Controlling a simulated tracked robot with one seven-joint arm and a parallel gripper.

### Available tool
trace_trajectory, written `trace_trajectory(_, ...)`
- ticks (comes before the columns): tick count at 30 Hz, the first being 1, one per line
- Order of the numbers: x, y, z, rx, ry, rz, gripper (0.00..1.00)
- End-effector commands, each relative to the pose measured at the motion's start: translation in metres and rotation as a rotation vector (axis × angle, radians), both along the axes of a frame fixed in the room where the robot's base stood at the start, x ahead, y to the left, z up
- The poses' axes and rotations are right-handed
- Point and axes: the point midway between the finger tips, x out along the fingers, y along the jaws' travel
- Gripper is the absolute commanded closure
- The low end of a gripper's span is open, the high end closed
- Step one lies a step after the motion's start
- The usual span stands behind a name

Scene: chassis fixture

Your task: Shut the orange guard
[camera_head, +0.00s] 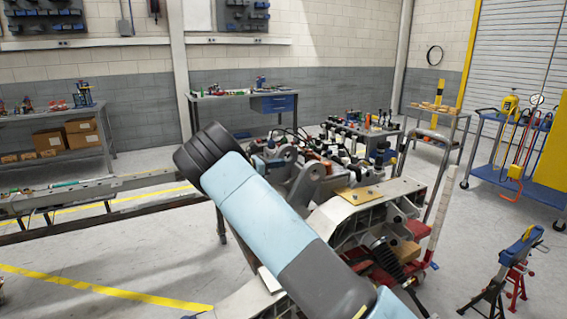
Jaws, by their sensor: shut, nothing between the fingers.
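I cannot pick out the orange guard for certain in the head view. The chassis fixture (345,212) stands at the centre right, a pale grey frame with a tan plate (360,196) on top and red parts (418,230) at its lower right. My light blue and dark grey arm crosses in front of it from the bottom centre up to the left, and hides much of its left and near side. My gripper is not visible; no fingers show anywhere in the view.
A cluttered bench (362,133) stands behind the fixture. A blue cart (520,182) and a blue and red stand (515,268) are at the right. A rail-like conveyor (110,190) runs along the left. The floor (110,255) at the lower left is clear, with yellow lines.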

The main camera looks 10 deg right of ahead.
Motion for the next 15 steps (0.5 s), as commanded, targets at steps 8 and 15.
trace_trajectory(8,0.015,-0.048,-0.004,0.0,-0.001,-0.003,1.0)
trace_trajectory(15,0.026,-0.082,0.004,0.002,-0.002,-0.001,1.0)
